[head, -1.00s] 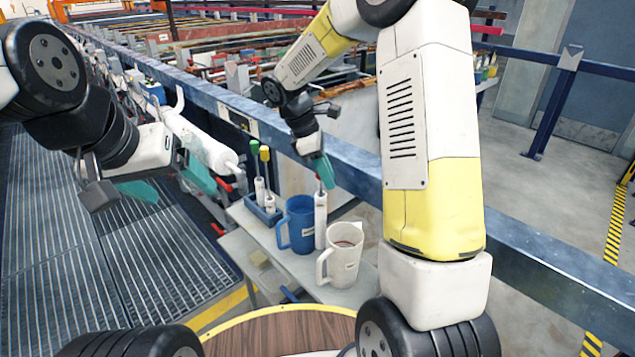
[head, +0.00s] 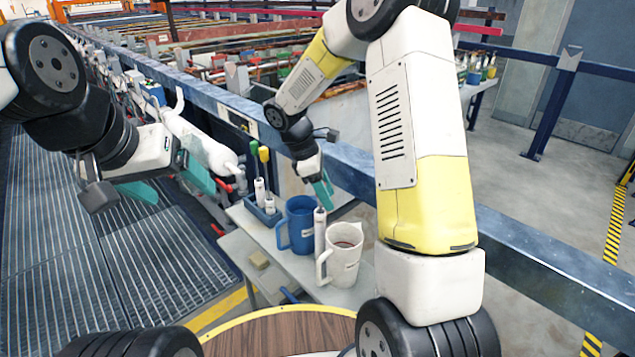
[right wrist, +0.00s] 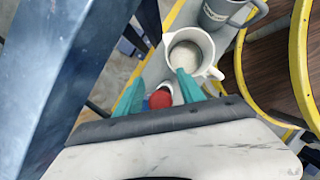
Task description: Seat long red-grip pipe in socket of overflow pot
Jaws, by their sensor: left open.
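The long white pipe (head: 320,232) stands upright between a blue pot (head: 299,225) and a white pot (head: 343,258). Its red grip (right wrist: 160,99) shows between the teal fingers in the right wrist view. The white pot also shows in the right wrist view (right wrist: 205,45). My left gripper (head: 170,184) is open and empty, away to the left.
A blue holder (head: 262,214) with green-topped and yellow-topped white pipes stands left of the blue pot. A blue rail (head: 350,165) runs close behind. Grated floor lies left.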

